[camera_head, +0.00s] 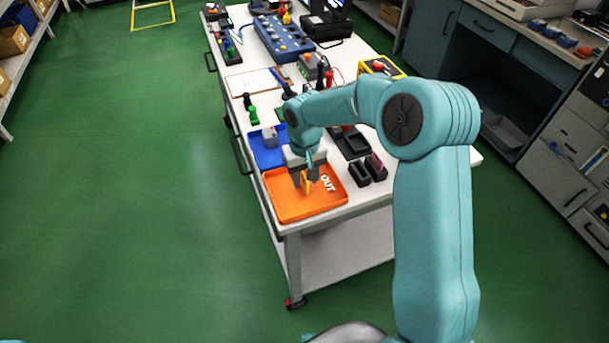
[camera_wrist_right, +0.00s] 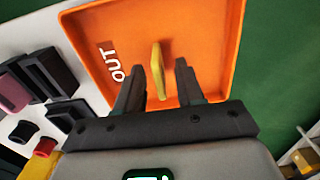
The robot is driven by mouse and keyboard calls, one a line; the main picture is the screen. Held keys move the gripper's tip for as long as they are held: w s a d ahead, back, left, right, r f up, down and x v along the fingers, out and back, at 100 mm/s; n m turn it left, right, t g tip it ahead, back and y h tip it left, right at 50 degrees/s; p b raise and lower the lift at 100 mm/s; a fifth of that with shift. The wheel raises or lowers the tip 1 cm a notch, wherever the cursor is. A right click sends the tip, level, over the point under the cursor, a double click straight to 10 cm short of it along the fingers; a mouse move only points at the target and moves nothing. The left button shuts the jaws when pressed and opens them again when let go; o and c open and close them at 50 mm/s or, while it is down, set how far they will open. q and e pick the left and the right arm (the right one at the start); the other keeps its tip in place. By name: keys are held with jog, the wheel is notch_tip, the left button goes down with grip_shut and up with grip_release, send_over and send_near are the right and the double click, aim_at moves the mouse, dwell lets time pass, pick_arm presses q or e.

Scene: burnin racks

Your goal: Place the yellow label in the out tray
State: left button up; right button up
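The orange out tray (camera_head: 290,208) with white "OUT" lettering sits at the near end of the white bench; it also fills much of the right wrist view (camera_wrist_right: 215,30). My right gripper (camera_head: 304,180) is low over the tray. The thin yellow label (camera_wrist_right: 158,70) is between its two dark fingers (camera_wrist_right: 158,72), with a gap on each side in the wrist view. The label also shows in the head view (camera_head: 307,183). It looks on edge; whether it touches the tray floor, I cannot tell. My left gripper is out of view.
A blue tray (camera_head: 264,155) adjoins the orange one on its far side. Dark open boxes (camera_head: 359,173) stand to its right. Tools, a clipboard (camera_head: 250,84) and a blue panel (camera_head: 283,38) lie farther along the bench. Green floor (camera_head: 130,200) is clear at left.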

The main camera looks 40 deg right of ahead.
notch_tip(320, 180, up, 12)
jog(key=shift+r, duration=0.2)
dwell(0.8)
